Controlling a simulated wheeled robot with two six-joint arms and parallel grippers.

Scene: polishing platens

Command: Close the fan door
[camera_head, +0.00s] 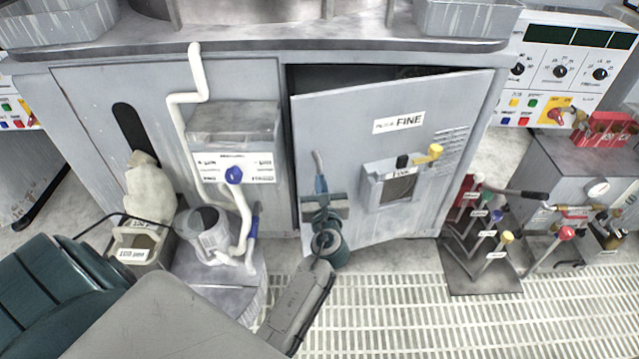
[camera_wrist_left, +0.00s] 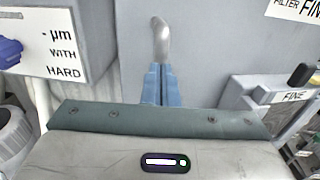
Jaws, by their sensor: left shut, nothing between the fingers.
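The fan door (camera_head: 345,125) is the grey cabinet panel marked "FINE" in the head view. It stands ajar, with a dark gap along its top and left edges; its right side meets the cabinet. A small box (camera_head: 392,186) with a yellow knob is fixed on it. My left gripper (camera_head: 318,160) is shut and empty, in front of the door's left part. In the left wrist view its blue fingers (camera_wrist_left: 160,60) point at the grey door surface (camera_wrist_left: 215,45); whether they touch it I cannot tell. My right gripper is not in view.
Left of the door are a dispenser box (camera_head: 235,150) with a blue knob and white pipes, and a grey bucket (camera_head: 207,232). A stand of coloured levers (camera_head: 487,240) is at the right. Pale floor grating (camera_head: 390,310) lies clear in front.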

